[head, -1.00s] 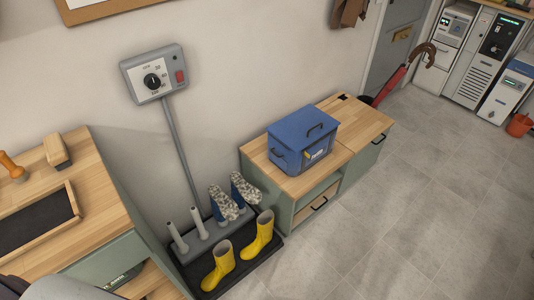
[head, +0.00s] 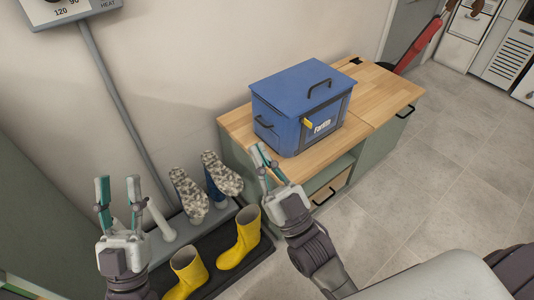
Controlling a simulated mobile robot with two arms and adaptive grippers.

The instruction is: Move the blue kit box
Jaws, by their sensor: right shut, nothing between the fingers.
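The blue kit box (head: 300,105) stands upright on the wooden top of a low green cabinet (head: 375,90). It has a lid with a dark handle on top, a side handle, a white label and a yellow tag on its front. My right gripper (head: 262,155) is shut and empty, in front of the box's lower left corner in the picture; I cannot tell whether it touches. My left gripper (head: 118,185) is open and empty, well left of the box, over the boot-dryer area.
A red umbrella (head: 418,45) stands behind the cabinet. The tiled floor at right is clear.

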